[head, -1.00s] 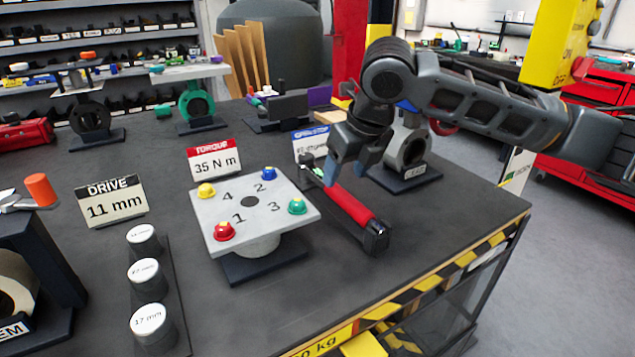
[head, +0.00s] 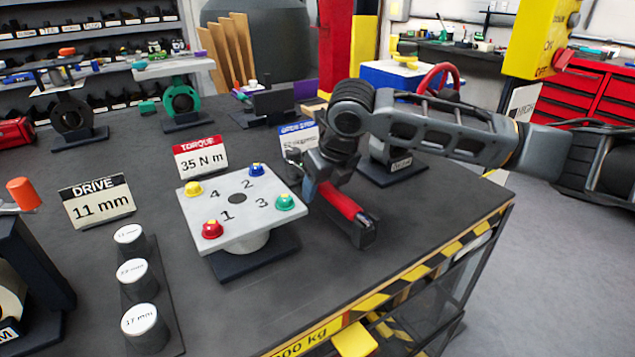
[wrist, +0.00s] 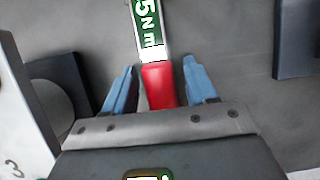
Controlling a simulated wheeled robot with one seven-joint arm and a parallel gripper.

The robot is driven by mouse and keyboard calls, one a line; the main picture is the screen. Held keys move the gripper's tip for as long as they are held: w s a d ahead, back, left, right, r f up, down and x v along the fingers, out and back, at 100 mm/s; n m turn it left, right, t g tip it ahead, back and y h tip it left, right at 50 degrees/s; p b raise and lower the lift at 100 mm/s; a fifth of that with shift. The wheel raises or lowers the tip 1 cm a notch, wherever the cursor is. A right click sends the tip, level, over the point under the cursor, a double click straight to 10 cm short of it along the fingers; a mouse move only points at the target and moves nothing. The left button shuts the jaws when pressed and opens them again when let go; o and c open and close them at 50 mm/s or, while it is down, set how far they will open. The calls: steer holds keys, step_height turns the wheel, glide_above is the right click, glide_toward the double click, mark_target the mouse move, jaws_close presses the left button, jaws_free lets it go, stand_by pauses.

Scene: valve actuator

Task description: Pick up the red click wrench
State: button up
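The click wrench (head: 343,203) lies on the dark bench top, right of the grey numbered plate. It has a red handle and a dark block at its near end. My gripper (head: 316,190) is down over the wrench, hiding part of it. In the wrist view, the red grip (wrist: 158,88) lies between the two blue fingers of my gripper (wrist: 160,66), with a gap on each side. The gripper is open. A green label reading "5 N m" shows on the wrench shaft beyond the fingers. Finger height relative to the handle is hard to judge.
The numbered plate (head: 238,225) with coloured knobs stands close on the left. A dark valve stand (head: 395,172) is behind on the right. Signs reading "35 N m" (head: 201,157) and "11 mm" (head: 97,200) stand further left. The striped bench edge (head: 425,270) runs along the front right.

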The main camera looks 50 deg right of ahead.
jaws_close()
stand_by(0.3)
steer(key=shift+r, duration=0.1)
